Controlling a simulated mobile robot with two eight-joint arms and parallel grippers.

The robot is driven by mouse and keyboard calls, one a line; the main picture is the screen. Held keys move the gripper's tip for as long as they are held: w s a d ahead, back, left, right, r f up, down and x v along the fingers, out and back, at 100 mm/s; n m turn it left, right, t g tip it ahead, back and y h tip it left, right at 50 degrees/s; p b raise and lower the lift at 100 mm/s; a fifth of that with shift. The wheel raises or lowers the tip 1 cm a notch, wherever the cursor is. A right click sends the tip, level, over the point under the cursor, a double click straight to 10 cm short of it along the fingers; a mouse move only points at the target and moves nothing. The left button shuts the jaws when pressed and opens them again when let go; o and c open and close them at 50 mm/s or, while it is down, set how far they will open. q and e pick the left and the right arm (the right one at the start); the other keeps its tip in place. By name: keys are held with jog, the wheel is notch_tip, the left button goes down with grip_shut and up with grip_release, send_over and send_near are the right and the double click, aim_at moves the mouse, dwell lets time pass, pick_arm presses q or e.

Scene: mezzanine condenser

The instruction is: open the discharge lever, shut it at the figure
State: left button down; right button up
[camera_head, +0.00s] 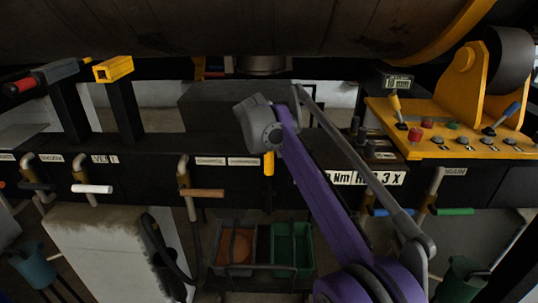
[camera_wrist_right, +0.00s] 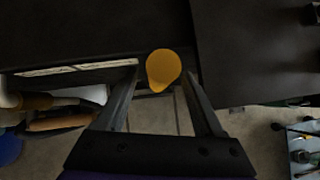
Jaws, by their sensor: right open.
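A yellow lever handle (camera_head: 268,163), which I take for the discharge lever, hangs at the front of the dark beam in the middle of the head view. In the right wrist view its rounded yellow end (camera_wrist_right: 163,66) lies between the two fingers. My right gripper (camera_wrist_right: 162,82) is open around it in that view; I cannot tell whether either finger touches. In the head view the grey right wrist hides the lever's upper part. A small display (camera_head: 398,82) stands above the yellow console; its figures are too small to read surely. My left gripper is not in view.
Other levers with white (camera_head: 92,189), wooden (camera_head: 201,193) and green (camera_head: 455,211) handles line the beam (camera_head: 140,150). A yellow console (camera_head: 450,140) with knobs stands at the right. Below are a brown crate (camera_head: 235,245) and a green crate (camera_head: 292,245). A large drum (camera_head: 220,28) hangs overhead.

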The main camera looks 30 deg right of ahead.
jog(key=v, duration=0.7)
jog(key=shift+s+a+r, duration=0.15)
jog(key=shift+a+r, duration=0.05)
jog(key=shift+r, duration=0.05)
dwell(0.6)
